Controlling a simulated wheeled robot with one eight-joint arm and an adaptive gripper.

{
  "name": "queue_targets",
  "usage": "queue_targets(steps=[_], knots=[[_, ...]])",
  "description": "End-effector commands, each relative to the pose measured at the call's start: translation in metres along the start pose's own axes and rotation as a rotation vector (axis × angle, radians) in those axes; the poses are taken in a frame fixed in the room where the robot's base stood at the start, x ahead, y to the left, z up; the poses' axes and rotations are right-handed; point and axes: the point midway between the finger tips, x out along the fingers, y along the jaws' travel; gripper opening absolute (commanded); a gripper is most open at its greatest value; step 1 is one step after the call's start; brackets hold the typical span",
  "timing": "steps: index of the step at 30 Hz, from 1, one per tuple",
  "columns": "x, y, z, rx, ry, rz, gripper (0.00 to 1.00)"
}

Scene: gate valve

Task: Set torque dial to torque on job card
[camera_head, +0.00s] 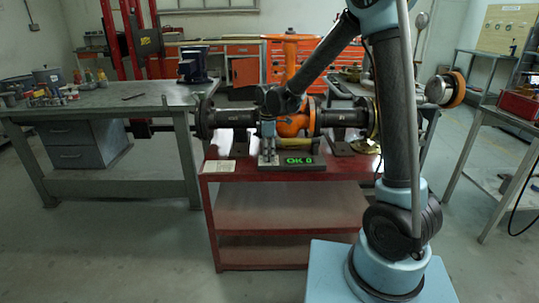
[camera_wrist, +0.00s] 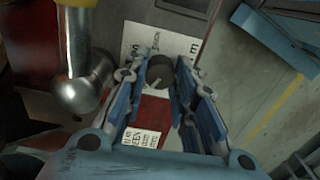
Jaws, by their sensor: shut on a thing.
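The torque dial (camera_wrist: 160,71) is a dark round knob with a pale pointer mark. It sits on a white plate (camera_wrist: 131,40) with black letters, partly hidden by my fingers. My gripper (camera_wrist: 161,78) has its blue fingers closed on the dial's two sides. In the head view my gripper (camera_head: 268,158) points down at the red cart's front, and the dial is hidden there. A white card (camera_wrist: 140,138) with partly legible print lies on the red surface. A pale card (camera_head: 219,167) lies at the cart top's left.
A display (camera_head: 299,161) shows green "OK" and a digit like 0, right of my gripper. The orange gate valve (camera_head: 294,122) and dark pipes stand close behind. The red cart (camera_head: 290,172) has open shelves.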

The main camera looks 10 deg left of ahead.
Motion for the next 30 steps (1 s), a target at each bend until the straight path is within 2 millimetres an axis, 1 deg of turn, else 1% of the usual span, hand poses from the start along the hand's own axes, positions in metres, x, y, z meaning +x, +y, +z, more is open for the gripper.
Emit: queue_targets(steps=[11, 12, 14, 25, 28, 30], knots=[[0.0, 0.002, 0.001, -0.003, -0.002, 0.003, 0.01], [0.0, 0.001, 0.001, -0.003, -0.002, 0.003, 0.31], [0.0, 0.001, 0.001, -0.003, -0.001, 0.002, 0.45], [-0.001, 0.0, 0.0, -0.003, 0.0, 0.001, 0.46], [-0.007, 0.001, 0.0, -0.004, 0.0, 0.001, 0.46], [-0.015, 0.001, 0.0, -0.004, 0.0, 0.001, 0.46]])
